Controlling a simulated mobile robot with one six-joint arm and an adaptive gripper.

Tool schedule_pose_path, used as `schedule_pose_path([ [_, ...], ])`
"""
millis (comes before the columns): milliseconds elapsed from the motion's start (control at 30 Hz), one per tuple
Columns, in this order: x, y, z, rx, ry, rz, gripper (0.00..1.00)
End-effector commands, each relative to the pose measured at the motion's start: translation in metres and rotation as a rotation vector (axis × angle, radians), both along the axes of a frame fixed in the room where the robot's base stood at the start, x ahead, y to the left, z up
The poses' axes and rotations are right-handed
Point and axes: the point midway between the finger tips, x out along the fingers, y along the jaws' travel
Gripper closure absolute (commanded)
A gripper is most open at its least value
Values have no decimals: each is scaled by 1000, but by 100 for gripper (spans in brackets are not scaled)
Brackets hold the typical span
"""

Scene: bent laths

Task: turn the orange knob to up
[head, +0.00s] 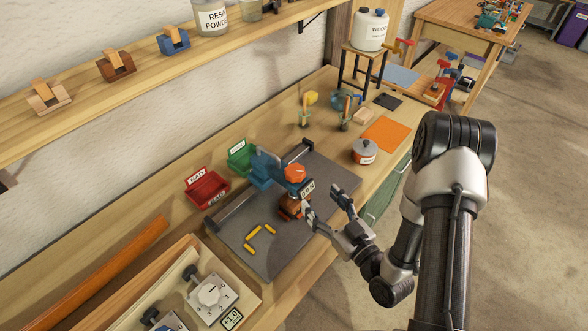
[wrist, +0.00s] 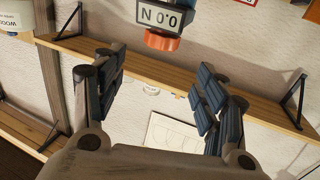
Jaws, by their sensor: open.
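The orange knob (head: 295,172) appears as a lobed orange cap on top of a small blue device with a white "0.0 N" readout (head: 307,188). I cannot make out which way it points. In the wrist view, which is upside down, the readout (wrist: 169,16) shows at the top edge with an orange part (wrist: 155,42) beside it. My gripper (head: 321,201) is open and empty, in front and right of the device, apart from the knob. Its two fingers (wrist: 155,90) stand wide apart in the wrist view.
The device stands on a dark grey plate (head: 240,235) with several yellow pieces (head: 251,249). Red (head: 206,188) and green (head: 241,157) bins are behind. A lidded pot (head: 364,151) stands to the right. A white dial panel (head: 211,296) lies front left. A shelf (head: 150,85) hangs above.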

Motion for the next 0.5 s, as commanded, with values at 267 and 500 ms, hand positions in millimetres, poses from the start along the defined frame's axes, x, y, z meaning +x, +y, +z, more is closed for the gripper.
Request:
schedule_pose_path([
  [267,51,38,2,1,-7,6,34],
  [500,89,64,2,3,-5,3,34],
])
